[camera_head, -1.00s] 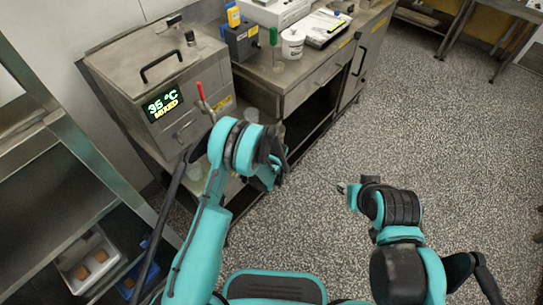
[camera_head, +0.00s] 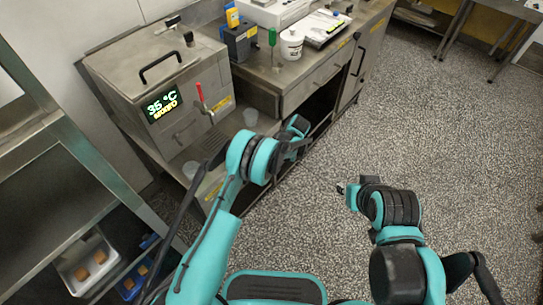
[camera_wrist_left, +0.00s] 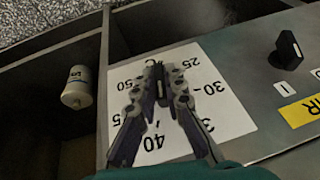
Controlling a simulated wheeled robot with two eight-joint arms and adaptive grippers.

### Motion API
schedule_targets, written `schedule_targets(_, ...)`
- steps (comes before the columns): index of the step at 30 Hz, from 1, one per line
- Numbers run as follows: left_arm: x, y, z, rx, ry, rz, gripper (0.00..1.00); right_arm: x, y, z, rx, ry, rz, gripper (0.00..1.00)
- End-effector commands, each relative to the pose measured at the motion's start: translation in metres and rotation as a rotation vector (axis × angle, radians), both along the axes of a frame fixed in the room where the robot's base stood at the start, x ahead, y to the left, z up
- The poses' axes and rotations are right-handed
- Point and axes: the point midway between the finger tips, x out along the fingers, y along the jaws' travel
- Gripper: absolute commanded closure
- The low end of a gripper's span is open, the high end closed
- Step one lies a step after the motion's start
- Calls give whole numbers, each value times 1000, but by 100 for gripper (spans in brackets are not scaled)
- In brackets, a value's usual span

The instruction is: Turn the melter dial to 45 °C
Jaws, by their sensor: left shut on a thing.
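The melter (camera_head: 150,75) is the steel box at the upper left in the head view. Its display (camera_head: 162,104) reads 35 °C, with a yellow line below that I cannot read surely. In the left wrist view a white dial plate (camera_wrist_left: 232,112) carries numbers including 25, 30, 40 and 50. The pointer's setting is hidden. My right gripper (camera_head: 342,189) hangs over the floor, away from the counter; its jaws are too small to judge.
A red-handled lever (camera_head: 200,92) stands on the melter's front. The counter holds a white tub (camera_head: 291,44) and a green-handled tool (camera_head: 272,38). In the wrist view a black switch (camera_wrist_left: 287,50) and a white bottle (camera_wrist_left: 77,88) flank the plate. Floor at right is clear.

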Motion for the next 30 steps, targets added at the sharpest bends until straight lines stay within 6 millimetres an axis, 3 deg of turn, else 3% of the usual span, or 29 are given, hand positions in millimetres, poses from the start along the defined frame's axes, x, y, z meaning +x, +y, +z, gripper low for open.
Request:
schedule_targets(14,4,3,2,16,7,0,100,0,0,0,0,0,0,69)
schedule_targets(15,4,3,2,16,7,0,85,0,0,0,0,0,0,69)
schedule_targets(17,3,3,2,16,7,0,69,0,0,0,0,0,0,69)
schedule_targets(30,1,-1,6,14,11,0,69,0,0,0,0,0,0,69)
